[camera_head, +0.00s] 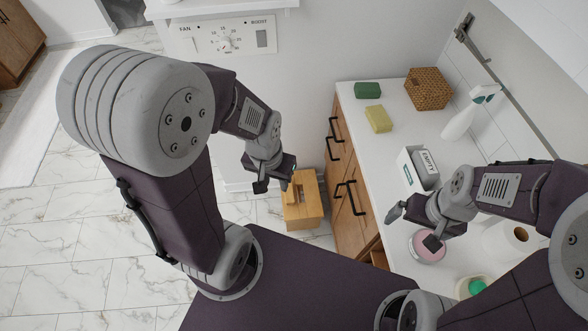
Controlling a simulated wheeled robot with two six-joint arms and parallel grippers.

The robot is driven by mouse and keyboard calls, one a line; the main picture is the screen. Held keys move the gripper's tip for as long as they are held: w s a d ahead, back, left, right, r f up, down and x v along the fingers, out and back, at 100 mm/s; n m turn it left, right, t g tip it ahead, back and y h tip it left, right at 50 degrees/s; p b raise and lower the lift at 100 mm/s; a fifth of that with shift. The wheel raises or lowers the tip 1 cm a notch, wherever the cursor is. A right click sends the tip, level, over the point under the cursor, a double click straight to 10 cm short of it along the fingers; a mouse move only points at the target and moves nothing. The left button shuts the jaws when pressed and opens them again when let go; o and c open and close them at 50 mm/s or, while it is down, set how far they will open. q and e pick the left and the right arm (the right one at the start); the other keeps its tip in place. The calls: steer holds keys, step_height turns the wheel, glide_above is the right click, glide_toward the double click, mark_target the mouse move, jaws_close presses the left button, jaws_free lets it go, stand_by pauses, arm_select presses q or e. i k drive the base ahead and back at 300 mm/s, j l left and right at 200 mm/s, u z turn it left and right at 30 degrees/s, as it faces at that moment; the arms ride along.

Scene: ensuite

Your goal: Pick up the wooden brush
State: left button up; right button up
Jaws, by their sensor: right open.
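I cannot make out a wooden brush anywhere in the head view; it may be hidden or out of the picture. My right gripper (414,227) is open over the front part of the white counter, with its fingers spread near a pink-topped round jar (428,247). Nothing shows between its fingers. My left gripper (273,186) hangs away from the counter, beside and above a wooden box (303,212) low by the wall. Its fingers look apart and empty.
The white counter (400,154) holds a green block (367,90), a yellow block (379,119), a wicker box (428,89), a spray bottle (464,118), a white carton (420,167), a paper roll (510,240) and a cup with something green (477,287). Wooden drawers (346,170) with black handles face left.

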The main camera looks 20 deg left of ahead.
mark_target(289, 195)
steer(key=z, duration=1.4)
steer(key=u, duration=1.75)
steer(key=i+j+z, duration=0.2)
steer(key=j+z, duration=0.2)
steer(key=i+j+z, duration=0.1)
steer(key=j+z, duration=1.2)
steer(key=j, duration=0.15)
